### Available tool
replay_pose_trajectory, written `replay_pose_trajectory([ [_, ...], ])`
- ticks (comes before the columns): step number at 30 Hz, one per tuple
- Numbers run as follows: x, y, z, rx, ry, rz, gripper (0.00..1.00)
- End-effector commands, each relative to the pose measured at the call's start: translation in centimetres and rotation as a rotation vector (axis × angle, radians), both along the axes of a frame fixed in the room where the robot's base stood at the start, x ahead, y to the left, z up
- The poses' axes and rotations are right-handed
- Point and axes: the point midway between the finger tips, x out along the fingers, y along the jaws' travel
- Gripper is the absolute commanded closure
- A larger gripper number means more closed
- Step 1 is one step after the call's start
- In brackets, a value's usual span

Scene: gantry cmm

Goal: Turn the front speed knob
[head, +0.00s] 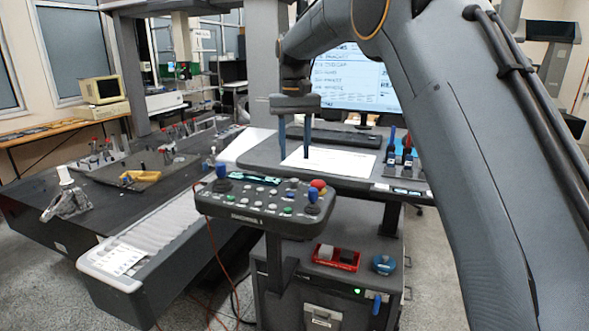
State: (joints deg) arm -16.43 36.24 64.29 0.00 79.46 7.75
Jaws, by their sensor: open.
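A dark control panel (265,211) stands on a post in the middle of the head view. It carries a joystick (222,177) at the left, another (313,199) at the right, a red and yellow stop button (318,185), and several small white, green and blue buttons or knobs. I cannot tell which small control is the front speed knob. My gripper (294,156) points down, open and empty, with its two dark fingers apart. In the picture it is above and behind the panel, in front of a white sheet, touching no control.
A desk behind the panel holds a white sheet (328,162), a monitor (355,78), a keyboard (345,138) and a rack of tools (401,165). A cabinet below bears a red tray (336,257) and a blue round item (384,265). The machine table (40,208) lies left.

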Motion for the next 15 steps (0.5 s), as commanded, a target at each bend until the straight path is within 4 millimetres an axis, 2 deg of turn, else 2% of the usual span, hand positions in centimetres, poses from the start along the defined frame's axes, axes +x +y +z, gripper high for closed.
replay_pose_trajectory([
  [5,-0.2,0.2,-1.7,0.0,0.003,0.003,0.6],
  [15,-0.2,0.3,-6.5,0.0,0.002,0.004,0.6],
])
